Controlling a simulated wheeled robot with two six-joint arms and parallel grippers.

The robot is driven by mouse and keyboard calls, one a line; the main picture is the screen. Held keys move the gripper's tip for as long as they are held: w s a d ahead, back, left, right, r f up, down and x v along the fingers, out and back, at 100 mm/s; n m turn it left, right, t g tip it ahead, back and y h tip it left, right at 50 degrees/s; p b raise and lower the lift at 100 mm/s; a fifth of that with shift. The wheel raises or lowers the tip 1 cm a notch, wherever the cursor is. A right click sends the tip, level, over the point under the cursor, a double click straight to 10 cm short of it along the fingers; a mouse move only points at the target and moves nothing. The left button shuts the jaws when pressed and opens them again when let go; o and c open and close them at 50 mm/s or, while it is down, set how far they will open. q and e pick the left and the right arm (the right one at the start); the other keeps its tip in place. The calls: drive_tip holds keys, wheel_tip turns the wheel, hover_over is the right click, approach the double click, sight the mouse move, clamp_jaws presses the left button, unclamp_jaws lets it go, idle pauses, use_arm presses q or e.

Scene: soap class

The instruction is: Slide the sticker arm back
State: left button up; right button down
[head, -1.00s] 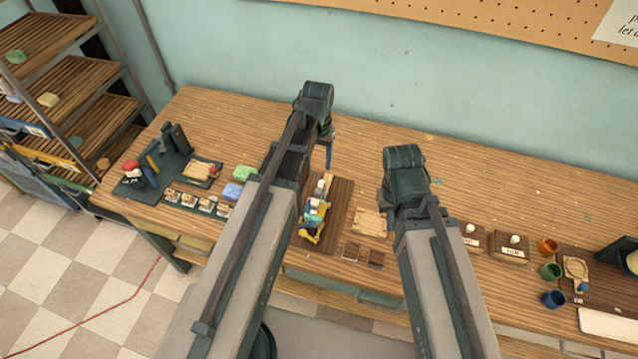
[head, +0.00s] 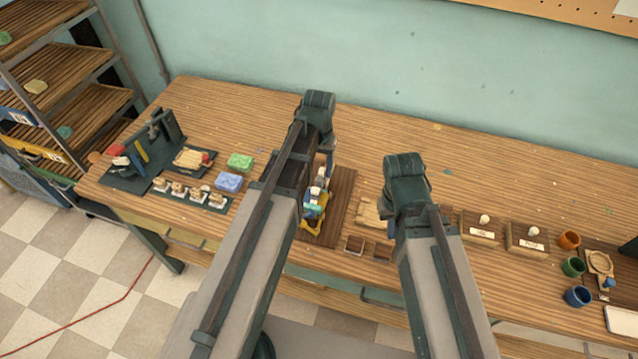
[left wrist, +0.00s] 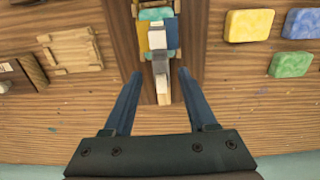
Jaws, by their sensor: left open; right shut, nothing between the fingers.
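The sticker device (head: 315,208), with yellow, blue, white and teal parts, stands on a dark brown board (head: 341,205) near the table's front. It is partly hidden by my left arm. In the left wrist view its body (left wrist: 156,38) is at the top centre, and a narrow grey and white arm (left wrist: 161,80) extends from it towards my gripper. I cannot tell for sure that this is the sticker arm. My left gripper (left wrist: 161,76) is open, one finger on each side of that narrow part, with gaps visible. My right gripper (head: 400,190) is over the table to the right, its fingers mostly hidden.
Green (head: 240,161) and blue (head: 229,182) soaps lie left of the board. A light wooden plate (head: 371,212) and small brown trays (head: 355,244) are to its right. Several cups (head: 573,267) stand far right. The table's back strip is clear.

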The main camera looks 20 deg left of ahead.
sight(319, 178)
use_arm(q)
wheel_tip(319, 178, down, 4)
drive_tip(key=b, duration=0.2)
drive_tip(key=shift+r+b, duration=0.2)
drive_tip(key=shift+b, duration=0.1)
use_arm(e)
wheel_tip(319, 178, down, 4)
drive_tip(key=shift+r, duration=0.15)
drive_tip(key=shift+r, duration=0.1)
use_arm(q)
clamp_jaws()
idle(0.7)
